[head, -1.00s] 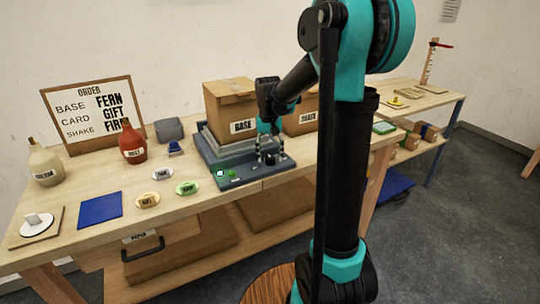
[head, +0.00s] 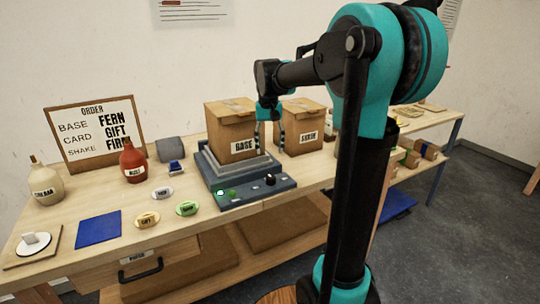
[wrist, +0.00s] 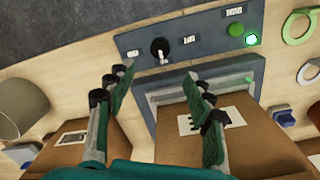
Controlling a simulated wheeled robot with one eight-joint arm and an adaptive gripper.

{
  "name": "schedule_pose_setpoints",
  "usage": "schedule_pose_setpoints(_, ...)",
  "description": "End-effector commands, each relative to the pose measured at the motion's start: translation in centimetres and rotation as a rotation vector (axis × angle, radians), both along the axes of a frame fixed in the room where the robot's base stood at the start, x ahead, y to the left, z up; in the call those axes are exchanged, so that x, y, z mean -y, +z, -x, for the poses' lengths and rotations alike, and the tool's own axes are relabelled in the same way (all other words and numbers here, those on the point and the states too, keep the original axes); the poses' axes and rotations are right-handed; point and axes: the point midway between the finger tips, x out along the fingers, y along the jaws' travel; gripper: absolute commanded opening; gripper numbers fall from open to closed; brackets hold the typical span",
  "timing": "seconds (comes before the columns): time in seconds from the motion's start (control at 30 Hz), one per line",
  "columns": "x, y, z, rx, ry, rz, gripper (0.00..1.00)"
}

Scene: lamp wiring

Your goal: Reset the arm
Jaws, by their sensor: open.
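My gripper (head: 269,132) hangs with its fingers down at the right side of the cardboard box (head: 231,140) that stands on the grey machine. In the wrist view my gripper (wrist: 157,105) is open, with two separate fingers and nothing between them. The arm is raised and reaches left from its column. The grey machine (head: 243,195) has a front panel with a lit green light and a black knob, which also shows in the wrist view (wrist: 160,48).
A second cardboard box (head: 301,130) stands right of the machine, close to my gripper. A red bottle (head: 133,163), a cream bottle (head: 45,184), a blue mat (head: 98,228) and several oval tags stand or lie left. The order board (head: 95,131) is behind. Free air lies above the boxes.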

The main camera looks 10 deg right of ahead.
Motion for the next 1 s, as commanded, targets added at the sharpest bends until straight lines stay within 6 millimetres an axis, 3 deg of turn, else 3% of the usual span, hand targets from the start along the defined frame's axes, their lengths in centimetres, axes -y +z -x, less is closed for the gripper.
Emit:
schedule_pose_setpoints(0.33,0.0,0.3,0.0,0.000,0.000,0.000,0.53)
schedule_pose_setpoints(0.47,0.3,-0.7,0.8,0.015,0.006,-0.003,0.53)
schedule_pose_setpoints(0.57,1.0,-3.0,2.9,0.055,0.021,-0.009,0.53)
schedule_pose_setpoints(0.8,3.1,-12.5,12.1,0.215,0.090,-0.015,0.53)
schedule_pose_setpoints(1.0,4.1,-18.6,19.2,0.325,0.135,-0.005,0.53)
